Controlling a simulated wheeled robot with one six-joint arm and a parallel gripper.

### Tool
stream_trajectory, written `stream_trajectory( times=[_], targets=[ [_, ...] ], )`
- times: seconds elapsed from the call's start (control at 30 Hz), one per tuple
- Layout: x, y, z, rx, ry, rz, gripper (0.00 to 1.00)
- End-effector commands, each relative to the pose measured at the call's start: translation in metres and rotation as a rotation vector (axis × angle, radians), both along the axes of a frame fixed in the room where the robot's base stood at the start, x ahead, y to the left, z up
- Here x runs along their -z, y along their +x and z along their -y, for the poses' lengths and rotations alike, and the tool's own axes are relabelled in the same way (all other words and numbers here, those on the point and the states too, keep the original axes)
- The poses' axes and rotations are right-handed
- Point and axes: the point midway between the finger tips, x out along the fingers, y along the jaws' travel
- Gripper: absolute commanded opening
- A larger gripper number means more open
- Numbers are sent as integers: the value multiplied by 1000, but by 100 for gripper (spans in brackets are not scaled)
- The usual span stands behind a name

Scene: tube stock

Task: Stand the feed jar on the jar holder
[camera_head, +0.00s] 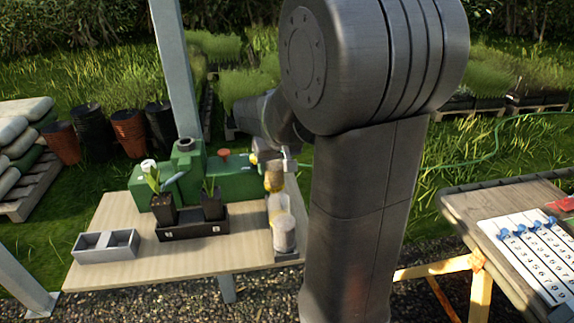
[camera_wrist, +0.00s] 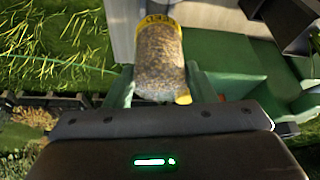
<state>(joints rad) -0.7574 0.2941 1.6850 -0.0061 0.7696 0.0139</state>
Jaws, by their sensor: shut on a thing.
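The feed jar is a clear jar of brown grains with a yellow label band. It shows upside down in the wrist view (camera_wrist: 160,60) between the two fingers of my gripper (camera_wrist: 160,90). In the head view my gripper (camera_head: 270,158) is at the right end of the table, shut on the feed jar (camera_head: 274,180). Pale cylindrical shapes (camera_head: 284,232) stand below and in front of it on a grey base at the table's right edge. I cannot tell clearly whether this is the jar holder, or whether the feed jar touches it.
A green machine (camera_head: 232,180) stands at the back of the table (camera_head: 125,215). A black tray (camera_head: 192,229) with two potted seedlings and a grey two-part tray (camera_head: 105,246) are left of the jar. My arm blocks the view to the right.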

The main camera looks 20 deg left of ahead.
Motion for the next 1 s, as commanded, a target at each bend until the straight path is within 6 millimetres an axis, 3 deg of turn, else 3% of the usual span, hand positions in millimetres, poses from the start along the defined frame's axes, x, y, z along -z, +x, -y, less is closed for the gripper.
stream_trajectory(
  times=[1.0],
  targets=[
    [44,0,0,1,0,0,23]
  ],
)
